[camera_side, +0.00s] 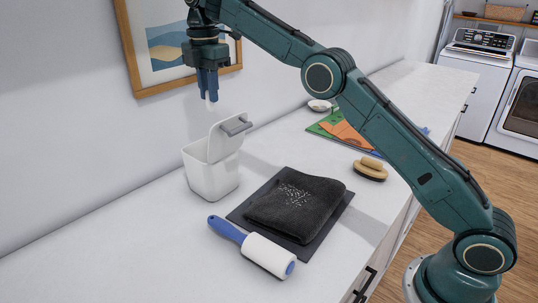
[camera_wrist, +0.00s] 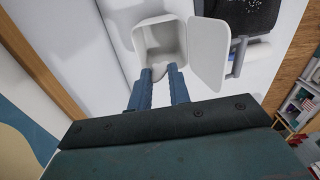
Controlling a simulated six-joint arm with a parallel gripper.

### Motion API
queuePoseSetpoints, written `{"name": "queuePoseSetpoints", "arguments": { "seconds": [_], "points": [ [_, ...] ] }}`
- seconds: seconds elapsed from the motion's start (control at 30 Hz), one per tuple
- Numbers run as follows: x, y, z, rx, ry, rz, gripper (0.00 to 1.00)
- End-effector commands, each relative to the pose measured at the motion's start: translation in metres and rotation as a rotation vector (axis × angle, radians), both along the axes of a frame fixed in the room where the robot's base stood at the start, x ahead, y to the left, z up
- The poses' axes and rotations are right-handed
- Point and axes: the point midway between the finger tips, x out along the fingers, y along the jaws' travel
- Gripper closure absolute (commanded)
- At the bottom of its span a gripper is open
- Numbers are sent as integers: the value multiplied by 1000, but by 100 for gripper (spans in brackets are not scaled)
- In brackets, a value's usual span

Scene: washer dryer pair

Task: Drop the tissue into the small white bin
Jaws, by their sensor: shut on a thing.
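My gripper (camera_side: 208,97) is high at the left of the side view, fingers pointing down, above the small white bin (camera_side: 210,180). It is shut on the tissue, a small whitish piece that shows between the fingertips in the wrist view (camera_wrist: 159,74). The bin stands on the counter near the wall. Its lid (camera_side: 226,138) is swung up and open. In the wrist view the bin (camera_wrist: 150,32) lies open beyond my fingertips (camera_wrist: 160,71), with the lid (camera_wrist: 208,50) to its right. The tissue is mostly hidden by the fingers.
A lint roller (camera_side: 266,254) and a dark speckled towel (camera_side: 300,205) on a dark mat (camera_side: 318,240) lie in front of the bin. A brush (camera_side: 370,168), coloured sheets (camera_side: 345,132) and a small bowl (camera_side: 319,105) are farther along. A framed picture (camera_side: 160,40) hangs behind my gripper.

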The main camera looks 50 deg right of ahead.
Motion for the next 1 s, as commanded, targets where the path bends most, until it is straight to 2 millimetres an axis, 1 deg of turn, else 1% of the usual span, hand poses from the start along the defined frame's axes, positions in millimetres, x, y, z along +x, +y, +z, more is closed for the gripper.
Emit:
{"name": "queuePoseSetpoints", "arguments": {
  "seconds": [0.33, 0.57, 1.0],
  "points": [
    [0, 0, -8, 0, 0, 0, 100],
    [0, -1, -19, 0, 1, 0, 100],
    [0, 0, -51, 0, 1, 0, 100]
  ]
}}
